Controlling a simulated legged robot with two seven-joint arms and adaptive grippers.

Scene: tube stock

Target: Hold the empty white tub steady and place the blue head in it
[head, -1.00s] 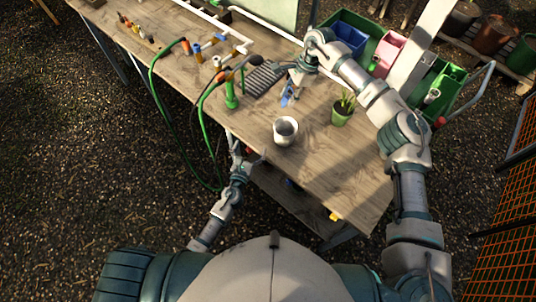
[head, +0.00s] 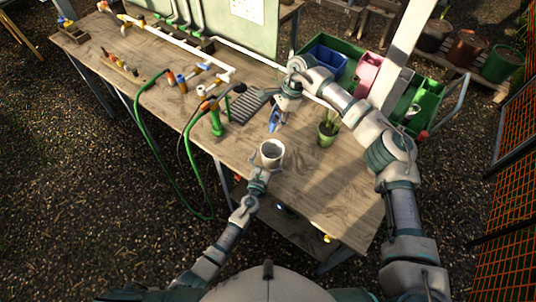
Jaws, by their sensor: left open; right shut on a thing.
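The white tub (head: 272,149) stands upright near the front edge of the workbench, and its inside looks empty. My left gripper (head: 266,166) is open at the tub's near side, its fingers spread low around it; I cannot tell whether they touch. My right gripper (head: 281,110) is shut on the blue head (head: 274,123) and holds it behind the tub, apart from it. The blue head hangs at a tilt, its upper part partly hidden by the fingers.
A green upright fitting (head: 217,122) with a hose and a dark ribbed tray (head: 246,103) are to the left. White pipes (head: 190,47) run along the back. The bench front right (head: 335,190) is clear.

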